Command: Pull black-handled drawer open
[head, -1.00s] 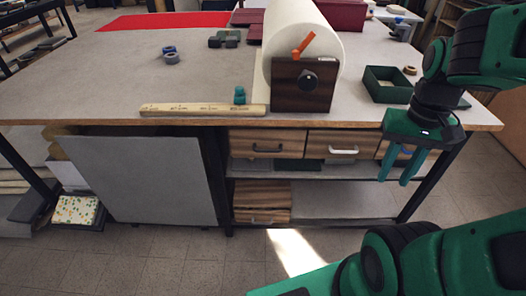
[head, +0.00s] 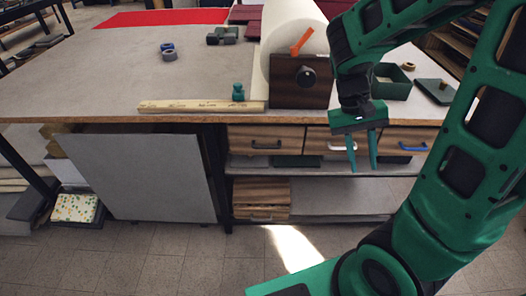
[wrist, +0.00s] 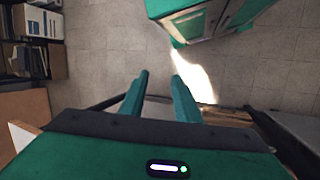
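The black-handled drawer (head: 245,138) is the left one of a row of wooden drawers under the workbench top. Its dark bar handle (head: 266,145) faces me, and the drawer looks shut. My gripper (head: 363,166) hangs fingers-down in front of the drawer row, to the right of the black-handled drawer and near the white-handled drawer (head: 318,142). Its two green fingers are apart with nothing between them; they also show in the wrist view (wrist: 160,85). The black handle cannot be made out in the wrist view.
A blue-handled drawer (head: 405,139) is at the right. The workbench top (head: 110,75) overhangs the drawers. A paper roll with a wooden end block (head: 298,90) and a ruler (head: 190,106) lie on it. A grey panel (head: 140,175) leans at the left below.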

